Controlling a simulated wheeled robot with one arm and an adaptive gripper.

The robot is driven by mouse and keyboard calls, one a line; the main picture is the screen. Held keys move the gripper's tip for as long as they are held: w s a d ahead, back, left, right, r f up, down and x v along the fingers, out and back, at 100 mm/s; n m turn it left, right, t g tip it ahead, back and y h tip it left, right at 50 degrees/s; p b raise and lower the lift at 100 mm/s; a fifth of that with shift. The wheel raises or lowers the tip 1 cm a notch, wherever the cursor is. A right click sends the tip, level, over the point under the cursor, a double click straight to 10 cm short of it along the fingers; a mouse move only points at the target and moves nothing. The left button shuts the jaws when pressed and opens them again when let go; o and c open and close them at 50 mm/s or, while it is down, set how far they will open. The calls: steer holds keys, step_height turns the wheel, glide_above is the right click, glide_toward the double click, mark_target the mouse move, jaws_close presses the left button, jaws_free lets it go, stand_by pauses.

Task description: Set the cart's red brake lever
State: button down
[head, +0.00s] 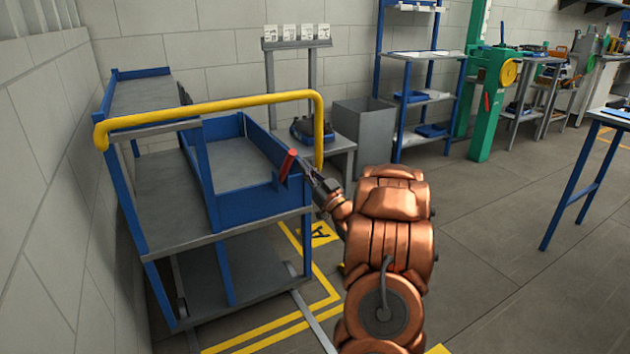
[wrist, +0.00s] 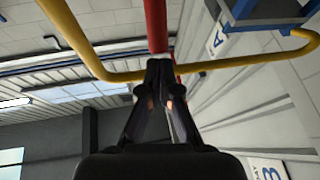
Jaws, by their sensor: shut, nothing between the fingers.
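The blue and grey cart (head: 250,209) stands by the left wall with a yellow push handle (head: 220,106). Its red brake lever (head: 288,164) sticks up at the cart's near right corner, tilted a little to the right at its top. My gripper (head: 316,178) is shut and empty, just right of the lever. In the wrist view, the closed fingertips (wrist: 158,64) overlap the red lever (wrist: 156,25), which runs up past them. Whether they touch it I cannot tell. The fingers hide part of the lever.
The yellow handle (wrist: 222,66) crosses behind the fingertips in the wrist view. A grey bin (head: 364,135) and a small bench (head: 340,147) stand behind the cart. Yellow lines (head: 270,338) mark the floor. Open floor (head: 480,240) lies to the right of my arm.

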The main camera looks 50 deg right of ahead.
steer(key=shift+x, duration=1.3)
steer(key=shift+r, duration=0.15)
